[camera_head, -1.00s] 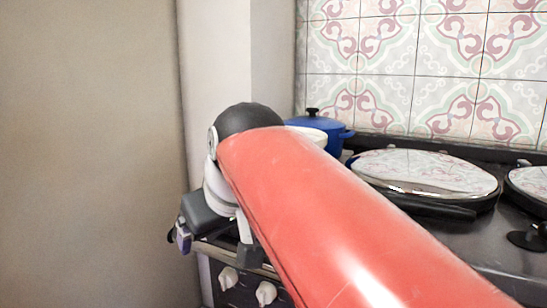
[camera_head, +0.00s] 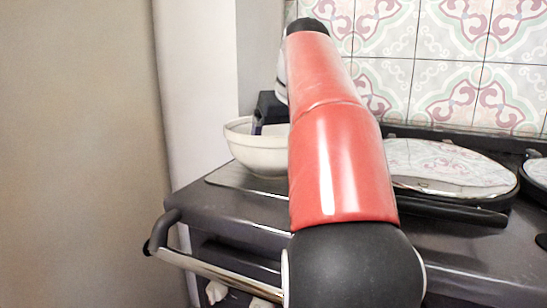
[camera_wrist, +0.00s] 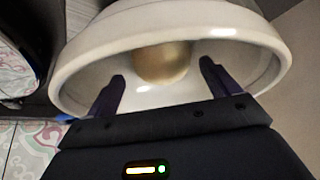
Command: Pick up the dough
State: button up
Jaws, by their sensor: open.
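The dough (camera_wrist: 162,64) is a round, tan lump inside a white bowl (camera_wrist: 270,60) in the wrist view. My gripper (camera_wrist: 162,82) is open, its two dark fingers reaching over the near rim into the bowl, one to each side of the dough. I cannot tell whether they touch it. In the head view the bowl (camera_head: 255,150) stands on the left end of the stove top, and the dough is hidden in it. The gripper is mostly behind my red arm there; a dark part shows at the bowl's rim.
The dark stove (camera_head: 235,207) has a front rail (camera_head: 215,268) and knobs below. A round, shiny hob lid (camera_head: 450,170) lies to the right of my arm. A tiled wall (camera_head: 440,60) stands behind, and a pale wall is close on the left.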

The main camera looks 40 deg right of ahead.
jog(key=shift+b+x, duration=0.35)
jog(key=shift+x, duration=1.95)
jog(key=shift+w+a, duration=0.1)
jog(key=shift+a, duration=0.05)
jog(key=c, duration=1)
jog(key=shift+r, duration=0.1)
jog(key=shift+c, duration=0.2)
jog(key=shift+r+p, duration=0.85)
jog(key=shift+r, duration=4.15)
